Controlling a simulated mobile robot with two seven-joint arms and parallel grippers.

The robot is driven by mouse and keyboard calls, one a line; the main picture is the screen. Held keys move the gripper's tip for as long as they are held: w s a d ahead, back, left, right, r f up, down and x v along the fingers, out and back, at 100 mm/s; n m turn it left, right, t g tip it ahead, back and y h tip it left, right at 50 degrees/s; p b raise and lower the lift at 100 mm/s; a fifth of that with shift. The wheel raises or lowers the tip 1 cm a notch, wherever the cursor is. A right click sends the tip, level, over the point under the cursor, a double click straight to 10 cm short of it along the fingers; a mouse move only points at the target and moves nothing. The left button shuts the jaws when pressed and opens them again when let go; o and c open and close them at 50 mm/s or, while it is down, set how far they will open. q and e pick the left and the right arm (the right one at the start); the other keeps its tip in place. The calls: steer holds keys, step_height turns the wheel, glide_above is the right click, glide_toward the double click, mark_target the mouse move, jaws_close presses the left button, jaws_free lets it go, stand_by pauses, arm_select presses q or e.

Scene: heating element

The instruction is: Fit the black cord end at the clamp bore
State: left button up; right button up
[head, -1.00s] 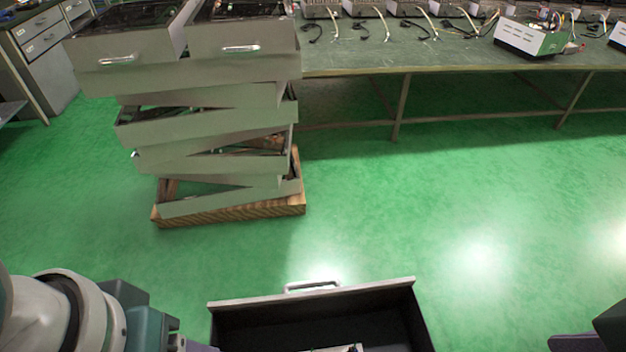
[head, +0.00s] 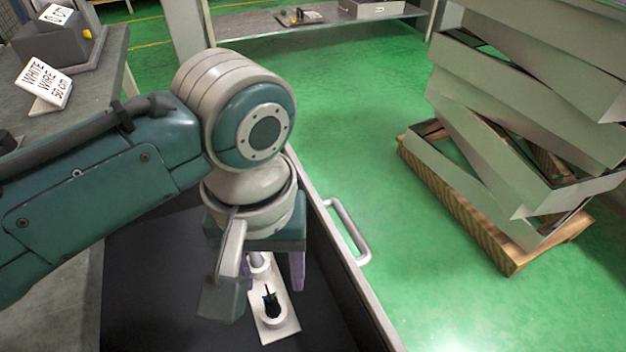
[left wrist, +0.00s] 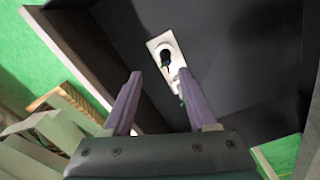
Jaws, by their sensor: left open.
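A white plate (head: 281,326) lies in the open dark drawer, with a round raised seat and a small black piece (head: 272,306) at it. I cannot tell whether this black piece is the cord end or how deep it sits. In the left wrist view the white plate (left wrist: 154,45) and black piece (left wrist: 165,57) show beyond the fingertips. My left gripper (head: 275,278) is open over the drawer, above the plate's far end; its purple fingers (left wrist: 158,74) are spread with nothing visibly held. Part of the plate is hidden by the gripper. My right gripper is out of view.
The drawer's front wall (head: 335,255) with its metal handle (head: 349,232) runs close beside my left gripper. A grey bench (head: 98,72) with labelled wire holders (head: 44,84) is at left. A skewed drawer stack (head: 520,130) on a wooden pallet stands at right. Green floor between is clear.

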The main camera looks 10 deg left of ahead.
mark_target(270, 298)
arm_select(q)
steer(key=f, duration=0.2)
steer(key=f+b, duration=0.1)
steer(key=shift+w+a+f, duration=0.2)
steer(key=shift+a+f, duration=0.15)
steer(key=f, duration=0.1)
steer(key=f+b, duration=0.1)
steer(key=f, duration=0.1)
steer(key=f+b, duration=0.1)
steer(key=shift+a+f, duration=0.25)
steer(key=shift+f, duration=0.05)
steer(key=shift+f+b, duration=0.4)
steer(key=shift+r, duration=0.1)
jaws_close()
